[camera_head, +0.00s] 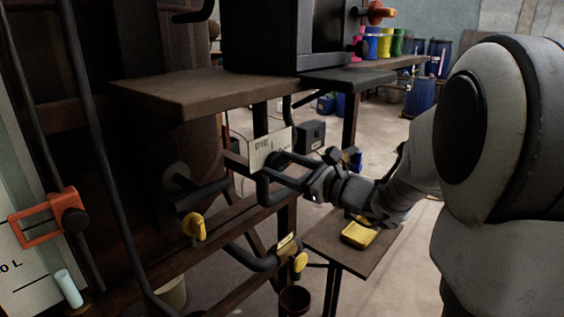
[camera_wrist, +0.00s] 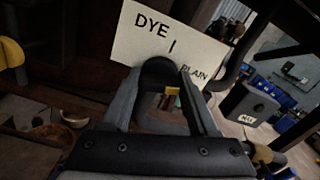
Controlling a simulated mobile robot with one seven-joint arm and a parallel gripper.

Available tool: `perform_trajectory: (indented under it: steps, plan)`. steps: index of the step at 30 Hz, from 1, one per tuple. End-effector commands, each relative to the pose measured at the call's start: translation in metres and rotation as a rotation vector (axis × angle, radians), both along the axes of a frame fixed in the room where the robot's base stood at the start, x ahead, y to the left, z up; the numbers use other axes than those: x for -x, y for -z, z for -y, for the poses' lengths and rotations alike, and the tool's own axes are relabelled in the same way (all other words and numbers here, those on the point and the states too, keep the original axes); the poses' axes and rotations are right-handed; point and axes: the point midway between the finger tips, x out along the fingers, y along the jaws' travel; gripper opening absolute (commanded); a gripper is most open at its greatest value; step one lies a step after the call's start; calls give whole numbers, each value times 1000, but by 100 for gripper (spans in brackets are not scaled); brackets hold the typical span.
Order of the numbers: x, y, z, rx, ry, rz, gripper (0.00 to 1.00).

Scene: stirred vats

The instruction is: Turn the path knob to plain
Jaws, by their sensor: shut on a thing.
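The path knob (camera_wrist: 158,74) is a dark rounded piece in the wrist view, in front of a pale plate (camera_wrist: 165,40). The plate reads DYE at its left, has a short upright mark in the middle, and PLAIN at its right. It also shows in the head view (camera_head: 262,153), under the shelf. My gripper (camera_wrist: 162,76) is shut on the knob, one finger on each side. In the head view my gripper (camera_head: 272,170) reaches in from the right to the plate. A small yellow piece (camera_wrist: 172,91) shows between the fingers. Which label the knob points to is unclear.
Yellow-handled valves (camera_head: 194,226) sit on pipes below left. A brown shelf (camera_head: 190,92) overhangs the plate. A dark box (camera_head: 311,135) is right of it. A low stand (camera_head: 325,243) holds a yellow item (camera_head: 359,234). An orange clamp (camera_head: 45,219) is far left.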

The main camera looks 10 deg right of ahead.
Motion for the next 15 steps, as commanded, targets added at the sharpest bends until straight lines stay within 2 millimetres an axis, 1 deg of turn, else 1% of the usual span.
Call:
perform_trajectory:
  steps: [6,15]
  plan:
    - [0,-1,0,-129,0,-95,4]
    - [0,0,0,-230,0,-168,4]
